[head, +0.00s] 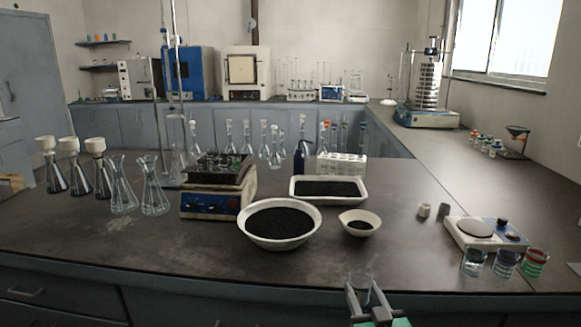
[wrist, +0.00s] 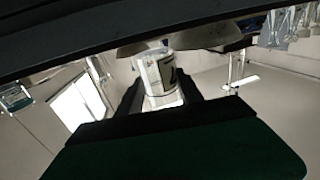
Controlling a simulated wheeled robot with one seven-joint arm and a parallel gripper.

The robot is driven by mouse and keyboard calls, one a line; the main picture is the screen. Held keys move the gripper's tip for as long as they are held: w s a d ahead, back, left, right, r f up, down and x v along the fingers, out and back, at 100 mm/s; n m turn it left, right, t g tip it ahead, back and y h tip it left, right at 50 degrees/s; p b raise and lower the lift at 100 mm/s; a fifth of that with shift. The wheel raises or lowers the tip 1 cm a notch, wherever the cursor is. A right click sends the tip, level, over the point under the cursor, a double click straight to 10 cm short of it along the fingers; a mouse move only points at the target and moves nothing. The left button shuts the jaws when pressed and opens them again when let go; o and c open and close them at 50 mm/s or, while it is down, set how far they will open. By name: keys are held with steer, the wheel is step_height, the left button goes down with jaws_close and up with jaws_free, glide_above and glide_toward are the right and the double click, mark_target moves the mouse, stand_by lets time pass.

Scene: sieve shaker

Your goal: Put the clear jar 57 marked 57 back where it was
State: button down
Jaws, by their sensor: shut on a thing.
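My gripper (head: 368,298) is at the front edge of the bench in the head view, low in the picture. It is shut on a clear jar (head: 361,283), whose see-through wall shows faintly between the fingers. In the wrist view, the jar (wrist: 158,78) stands between the two dark fingers of my gripper (wrist: 160,98). It carries a pale label with a dark mark, turned partly away, and I cannot read the number. The jar appears held clear of the bench top.
The dark bench top (head: 400,262) is bare just beyond my gripper. A white bowl of black grains (head: 280,243) and a small dish (head: 360,225) stand behind left.

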steer(key=s+r+h+p, duration=0.1)
steer(key=s+r+p, duration=0.1)
steer(key=r+p, duration=0.5)
steer(key=s+a+r+m+p, duration=0.1)
steer(key=s+r+p, duration=0.1)
steer(key=r+p, duration=0.6)
steer(key=shift+s+r+h, duration=0.3)
steer(key=shift+r+h, duration=0.1)
steer(key=shift+r, duration=0.35)
